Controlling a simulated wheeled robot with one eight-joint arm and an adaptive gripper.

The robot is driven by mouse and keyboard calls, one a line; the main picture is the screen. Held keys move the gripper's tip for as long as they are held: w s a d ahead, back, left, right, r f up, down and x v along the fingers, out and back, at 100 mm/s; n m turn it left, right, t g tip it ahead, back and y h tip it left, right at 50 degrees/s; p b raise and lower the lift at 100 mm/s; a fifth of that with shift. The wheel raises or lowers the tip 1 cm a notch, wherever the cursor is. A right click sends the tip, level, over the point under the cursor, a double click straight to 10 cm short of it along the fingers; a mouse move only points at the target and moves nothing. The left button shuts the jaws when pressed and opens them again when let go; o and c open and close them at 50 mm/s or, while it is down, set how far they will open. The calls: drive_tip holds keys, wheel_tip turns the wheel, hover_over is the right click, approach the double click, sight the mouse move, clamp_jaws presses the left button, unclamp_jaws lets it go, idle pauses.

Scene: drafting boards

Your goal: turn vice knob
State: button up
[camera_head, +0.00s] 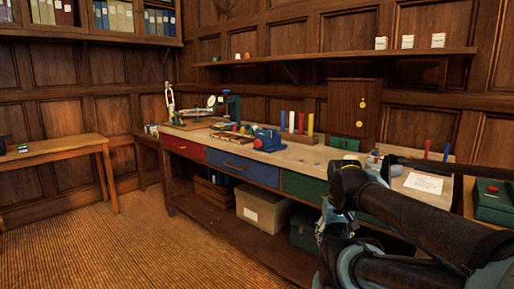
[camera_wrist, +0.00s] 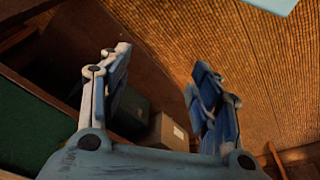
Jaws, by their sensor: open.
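The blue vice (camera_head: 269,138) sits on the long workbench (camera_head: 300,160), near its front edge. A small red knob (camera_head: 257,144) shows on the vice's left side; its turn angle is too small to tell. My gripper (camera_head: 329,222) is in front of the bench, right of the vice and lower than it, partly hidden by my dark arm. In the wrist view my gripper (camera_wrist: 158,75) is open, its two blue-grey fingers wide apart with nothing between them. The vice is not in the wrist view.
The bench has red (camera_head: 186,149), blue (camera_head: 244,168) and green (camera_head: 304,187) drawers. A cardboard box (camera_head: 263,209) stands on its lower shelf. Colored cylinders (camera_head: 300,122) stand behind the vice; a green machine (camera_head: 232,106) stands left. The floor (camera_head: 150,240) in front is clear.

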sight(256, 145)
drive_tip(key=w+d+r+m+h, duration=0.1)
drive_tip(key=w+d+r+h, duration=0.15)
drive_tip(key=w+r, duration=0.5)
drive_tip(key=w+a+r+m+t+h, duration=0.1)
drive_tip(key=w+a+r+h, duration=0.15)
drive_tip(key=w, duration=0.45)
drive_tip(key=w+a+r+m+t+h, duration=0.15)
drive_tip(key=w+a, duration=0.25)
drive_tip(key=w, duration=0.4)
drive_tip(key=w+a+r+m+t+h, duration=0.1)
drive_tip(key=w+a+r+h, duration=0.15)
drive_tip(key=w, duration=0.45)
drive_tip(key=w+a+r+m+t+h, duration=0.1)
drive_tip(key=w+a+t, duration=0.1)
drive_tip(key=w+a, duration=0.35)
drive_tip(key=w+a+r+m+t, duration=0.1)
drive_tip(key=w+a+r+t, duration=0.15)
drive_tip(key=a, duration=0.65)
drive_tip(key=w+a+f+m+t, duration=0.2)
drive_tip(key=a+t, duration=0.2)
drive_tip(key=a, duration=1.3)
drive_tip(key=shift+h, duration=0.4)
drive_tip(key=x, duration=1.7)
drive_tip(key=shift+r, duration=0.1)
drive_tip(key=c, duration=1.1)
drive_tip(key=shift+d, duration=0.15)
